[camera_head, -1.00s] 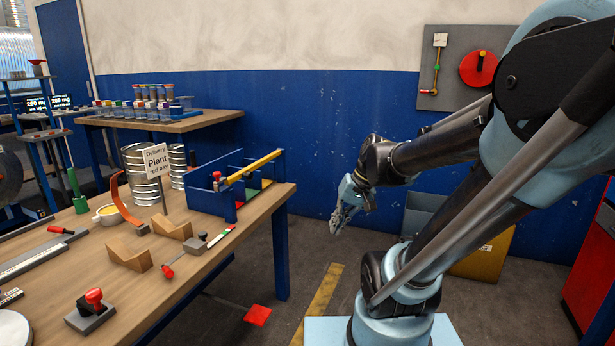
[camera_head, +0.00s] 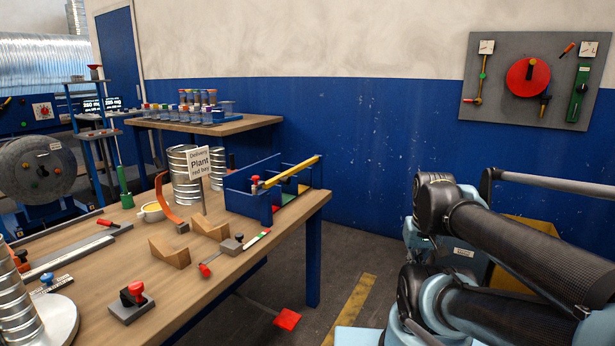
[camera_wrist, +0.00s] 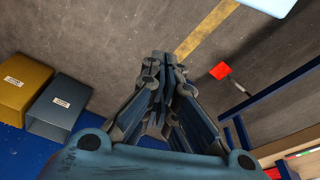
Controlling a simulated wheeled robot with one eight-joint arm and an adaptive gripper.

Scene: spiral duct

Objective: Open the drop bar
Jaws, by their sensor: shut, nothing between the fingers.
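A yellow bar (camera_head: 292,171), which looks like the drop bar, lies across the blue divided tray (camera_head: 244,206) at the far right corner of the workbench. A red knob (camera_head: 255,180) stands near its left end. The bar slopes slightly up to the right and sits across the tray's top. My gripper (camera_wrist: 160,70) shows in the wrist view, shut and empty, pointing over bare floor. It is apart from the bar and tray. In the head view the arm is folded at the right, and the fingers are not visible there.
The wooden bench (camera_head: 290,222) carries wooden V-blocks (camera_head: 168,252), a "Plant red bay" sign (camera_head: 199,165) and a red-knobbed block (camera_head: 133,298). A red pedal (camera_head: 287,319) is below the bench. Grey (camera_wrist: 58,104) and yellow bins (camera_wrist: 22,90) stand by the wall. Floor between bench and arm is clear.

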